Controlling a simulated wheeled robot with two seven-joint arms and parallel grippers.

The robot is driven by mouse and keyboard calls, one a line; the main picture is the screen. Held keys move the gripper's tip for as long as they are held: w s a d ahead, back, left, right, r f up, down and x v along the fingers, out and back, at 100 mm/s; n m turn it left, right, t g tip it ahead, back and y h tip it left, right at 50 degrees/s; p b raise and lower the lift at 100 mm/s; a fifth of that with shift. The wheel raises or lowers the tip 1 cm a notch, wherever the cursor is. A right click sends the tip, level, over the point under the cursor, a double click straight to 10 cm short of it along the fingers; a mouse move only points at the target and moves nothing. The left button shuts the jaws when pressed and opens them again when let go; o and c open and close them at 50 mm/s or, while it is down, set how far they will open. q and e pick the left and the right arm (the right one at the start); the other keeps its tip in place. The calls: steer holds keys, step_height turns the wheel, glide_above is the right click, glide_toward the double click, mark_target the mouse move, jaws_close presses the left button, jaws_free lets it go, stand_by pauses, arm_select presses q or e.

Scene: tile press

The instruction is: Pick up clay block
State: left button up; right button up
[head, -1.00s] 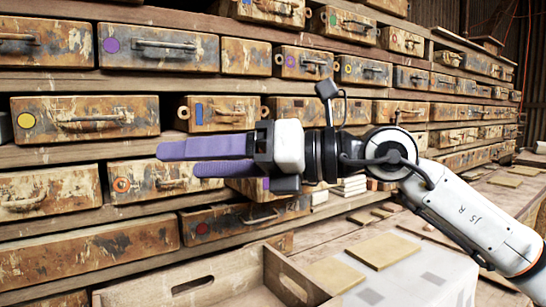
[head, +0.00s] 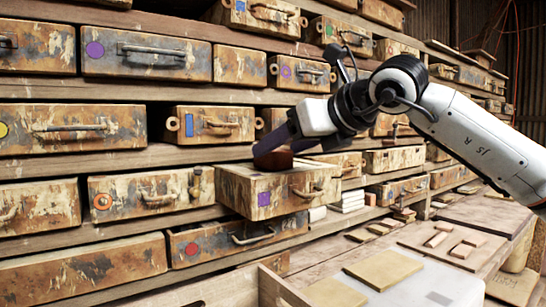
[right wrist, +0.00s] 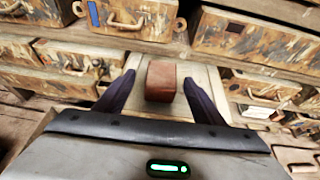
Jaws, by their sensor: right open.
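In the right wrist view the block (right wrist: 161,72) sits between my two dark purple fingers, over the drawer's pale bottom. My right gripper (head: 284,146) points down at the drawer, open, with one finger on each side of the block. A gap shows on both sides in the right wrist view. In the head view the fingers partly hide the block. My left gripper is not in view.
Shelves of worn drawers fill the left and back, with a drawer with a blue mark (head: 208,125) just behind. Below, a wooden tray (head: 268,288) and tan tiles (head: 384,270) on a pale slab (head: 410,291) stand on the bench.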

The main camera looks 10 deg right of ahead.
mark_target(280, 149)
steer(key=p+x, duration=0.1)
steer(key=x, duration=0.3)
steer(key=shift+w+f, duration=0.2)
steer(key=shift+c, duration=0.3)
